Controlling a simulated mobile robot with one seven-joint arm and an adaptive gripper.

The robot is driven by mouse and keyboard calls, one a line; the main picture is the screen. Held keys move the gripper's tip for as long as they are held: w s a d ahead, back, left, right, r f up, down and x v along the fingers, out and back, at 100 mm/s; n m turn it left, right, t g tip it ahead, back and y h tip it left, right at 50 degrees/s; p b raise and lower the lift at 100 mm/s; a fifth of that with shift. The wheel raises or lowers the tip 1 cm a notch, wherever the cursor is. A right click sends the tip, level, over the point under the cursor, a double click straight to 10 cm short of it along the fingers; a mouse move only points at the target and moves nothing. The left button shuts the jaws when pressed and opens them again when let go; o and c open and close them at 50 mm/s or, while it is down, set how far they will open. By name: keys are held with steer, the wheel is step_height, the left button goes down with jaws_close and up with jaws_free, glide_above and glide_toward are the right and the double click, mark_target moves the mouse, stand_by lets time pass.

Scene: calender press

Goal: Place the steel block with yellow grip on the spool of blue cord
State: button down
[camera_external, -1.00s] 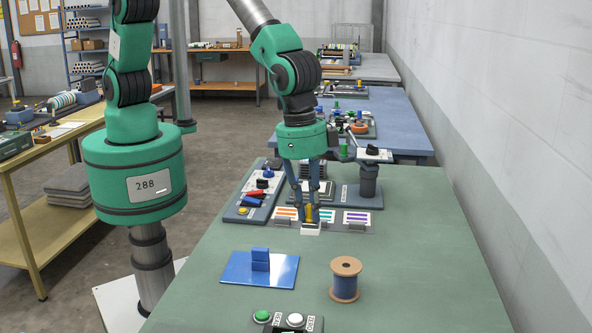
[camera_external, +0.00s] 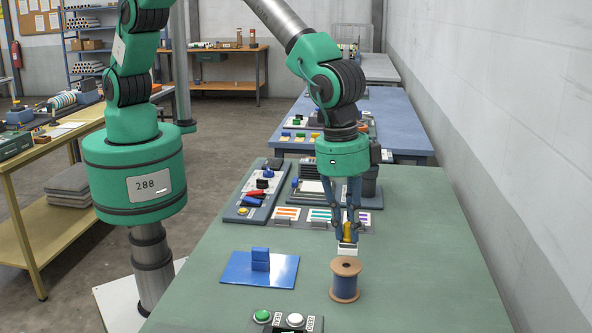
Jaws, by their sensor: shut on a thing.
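My gripper (camera_external: 348,230) is shut on the yellow grip of the steel block (camera_external: 347,249). The block looks pale, with the yellow grip upright between the fingers. It is held just above or at the top of the spool of blue cord (camera_external: 345,286), and I cannot tell whether they touch. The spool stands upright on the green table, with tan end discs and blue cord around its middle. Its top disc shows just below the block.
A blue plate (camera_external: 238,272) with a blue block (camera_external: 260,259) on it lies left of the spool. A button box with a green button (camera_external: 262,316) and a white button (camera_external: 295,320) is at the front. Striped cards (camera_external: 321,215) and a tool tray (camera_external: 256,195) lie behind. The table right of the spool is clear.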

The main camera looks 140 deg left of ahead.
mark_target(347, 239)
steer(key=shift+f, duration=1.75)
steer(key=c, duration=1.6)
jaws_free()
steer(key=shift+f, duration=0.1)
steer(key=shift+c, duration=0.2)
step_height(347, 239, up, 12)
steer(key=s, duration=0.1)
steer(key=shift+d, duration=0.45)
steer(key=shift+s, duration=0.1)
